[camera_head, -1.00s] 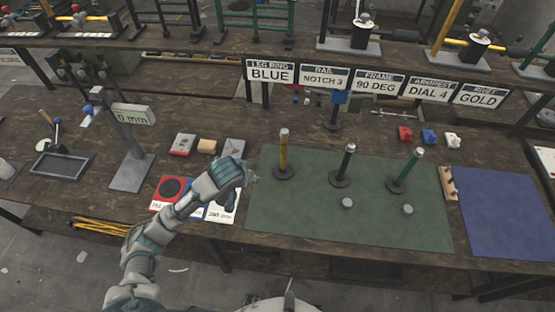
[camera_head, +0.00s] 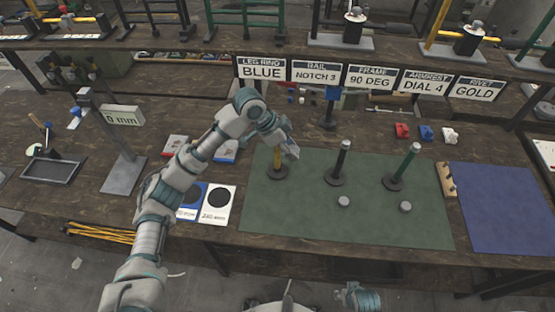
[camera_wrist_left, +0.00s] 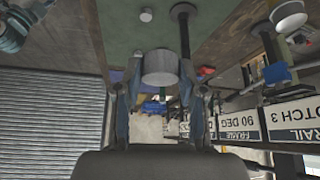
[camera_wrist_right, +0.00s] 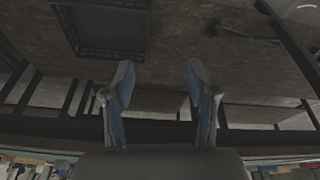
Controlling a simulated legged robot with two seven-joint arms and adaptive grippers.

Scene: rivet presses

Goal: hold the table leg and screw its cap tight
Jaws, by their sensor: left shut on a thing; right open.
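In the left wrist view, the left gripper (camera_wrist_left: 160,78) is shut on the grey cylindrical top (camera_wrist_left: 160,66) of that leg. A black leg (camera_head: 341,162) and a green leg (camera_head: 405,163) with grey tops stand to the right. Two loose grey caps (camera_head: 344,202) (camera_head: 405,206) lie on the mat. My right gripper (camera_wrist_right: 160,90) is open and empty; part of its arm shows at the head view's bottom edge.
A blue mat (camera_head: 505,210) lies right of the green one. A grey gauge stand (camera_head: 124,174) reading 0 mm and a dark tray (camera_head: 54,170) are on the left. A row of signs (camera_head: 371,77) stands behind the legs. The green mat's front is mostly clear.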

